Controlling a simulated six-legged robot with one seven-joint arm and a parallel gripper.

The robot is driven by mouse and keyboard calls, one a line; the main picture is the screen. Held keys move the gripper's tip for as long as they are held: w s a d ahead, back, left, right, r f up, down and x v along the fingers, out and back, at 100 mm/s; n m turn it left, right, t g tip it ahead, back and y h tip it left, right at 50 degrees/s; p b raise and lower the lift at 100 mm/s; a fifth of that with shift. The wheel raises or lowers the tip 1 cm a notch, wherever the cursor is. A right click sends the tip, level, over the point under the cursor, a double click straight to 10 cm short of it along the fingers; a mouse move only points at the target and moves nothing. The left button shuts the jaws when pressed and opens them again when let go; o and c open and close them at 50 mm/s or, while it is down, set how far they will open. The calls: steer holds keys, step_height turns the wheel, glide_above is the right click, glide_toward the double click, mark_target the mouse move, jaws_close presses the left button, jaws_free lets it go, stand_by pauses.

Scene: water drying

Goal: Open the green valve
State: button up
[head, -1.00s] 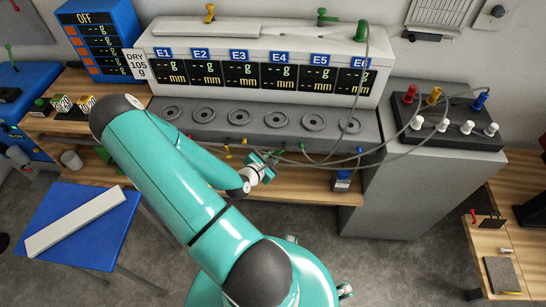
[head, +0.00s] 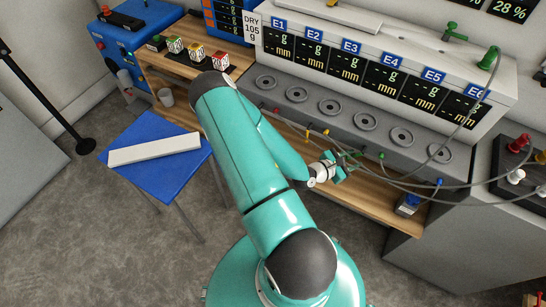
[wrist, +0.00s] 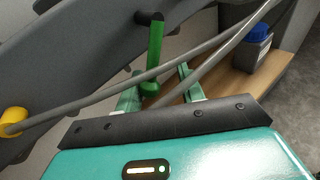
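A green valve handle (wrist: 155,50) hangs from a dark peg on the grey bench front in the wrist view. Its rounded lower end lies between the fingers of my gripper (wrist: 160,82), which stand apart. I cannot tell whether they touch it. Green parts there blend with the green fingers.
Grey hoses (wrist: 100,92) cross close in front of the fingers. A yellow valve (wrist: 12,120) is at the left. A blue-capped container (wrist: 258,45) stands on the wooden shelf. A blue table (head: 150,180) with a white bar stands left of my arm.

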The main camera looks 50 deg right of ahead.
steer(key=w+a+n+g+h, duration=0.1)
steer(key=w+a+n+h, duration=0.15)
steer(key=a, duration=0.95)
steer(key=w+a+r+m+y, duration=0.9)
steer(key=w+a+r+m, duration=0.2)
steer(key=w+a+r, duration=0.1)
steer(key=shift+a+r+g, duration=0.3)
steer(key=shift+a+r, duration=0.35)
steer(key=shift+r, duration=0.4)
steer(key=shift+w, duration=0.1)
